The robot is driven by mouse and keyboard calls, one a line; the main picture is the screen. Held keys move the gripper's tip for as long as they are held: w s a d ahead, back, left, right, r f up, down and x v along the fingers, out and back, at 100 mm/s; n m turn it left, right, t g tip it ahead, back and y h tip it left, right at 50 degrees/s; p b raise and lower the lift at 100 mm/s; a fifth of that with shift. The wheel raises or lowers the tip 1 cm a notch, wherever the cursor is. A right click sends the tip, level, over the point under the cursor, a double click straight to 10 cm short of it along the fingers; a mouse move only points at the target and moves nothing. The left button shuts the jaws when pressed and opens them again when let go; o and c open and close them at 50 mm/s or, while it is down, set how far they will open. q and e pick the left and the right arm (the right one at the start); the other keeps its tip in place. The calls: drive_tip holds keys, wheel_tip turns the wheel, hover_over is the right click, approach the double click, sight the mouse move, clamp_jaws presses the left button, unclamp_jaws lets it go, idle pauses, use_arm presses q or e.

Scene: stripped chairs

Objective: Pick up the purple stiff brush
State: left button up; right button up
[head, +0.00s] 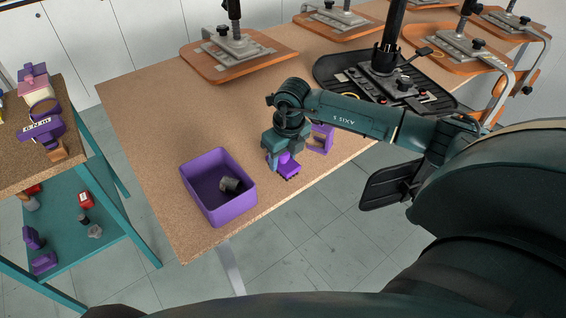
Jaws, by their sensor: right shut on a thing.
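The purple stiff brush (288,168) is at the front edge of the brown worktable, its dark underside facing down. My right gripper (281,154) is above it, shut on its purple body. The fingers hide part of the brush, and I cannot tell whether it is lifted or touching the tabletop. My left gripper is not in view.
A purple bin (211,211) with a dark cylindrical thing (232,185) inside stands left of the gripper. Another purple item with a brown part (320,138) is close on the right. Chair parts with orange boards (235,58) fill the back. A teal shelf (75,245) stands left.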

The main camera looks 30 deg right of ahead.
drive_tip(key=c, duration=0.4)
wheel_tip(320, 180, up, 10)
drive_tip(key=shift+r, duration=0.1)
idle(0.4)
